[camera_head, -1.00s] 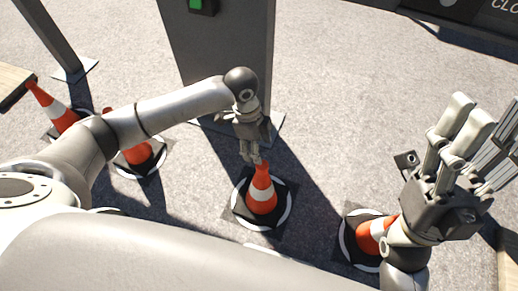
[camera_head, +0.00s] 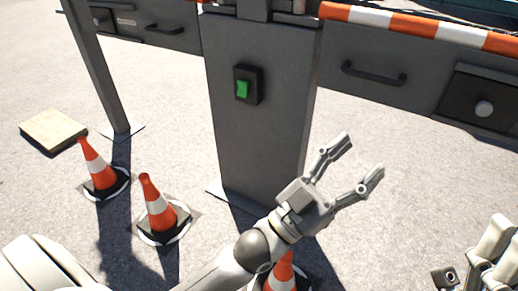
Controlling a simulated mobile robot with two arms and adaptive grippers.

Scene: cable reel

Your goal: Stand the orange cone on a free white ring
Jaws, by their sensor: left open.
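An orange and white cone (camera_head: 98,170) stands at the left on a dark base, with a white ring showing around it. A second cone (camera_head: 158,206) stands to its right, also inside a white ring. A third cone (camera_head: 282,276) shows at the bottom edge, mostly hidden behind my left wrist; its base is hidden or cut off. No empty white ring shows. My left gripper (camera_head: 361,157) is open and empty, its fingers spread in front of the grey cabinet, up and right of the third cone. My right gripper (camera_head: 486,258) is cut off at the lower right corner.
A grey cabinet (camera_head: 262,150) with a green switch (camera_head: 242,89) stands in the middle. A striped barrier (camera_head: 430,28) and a panel with a handle (camera_head: 374,75) extend right. A grey post (camera_head: 97,75) and wooden board (camera_head: 53,131) are at left. Ground at right is clear.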

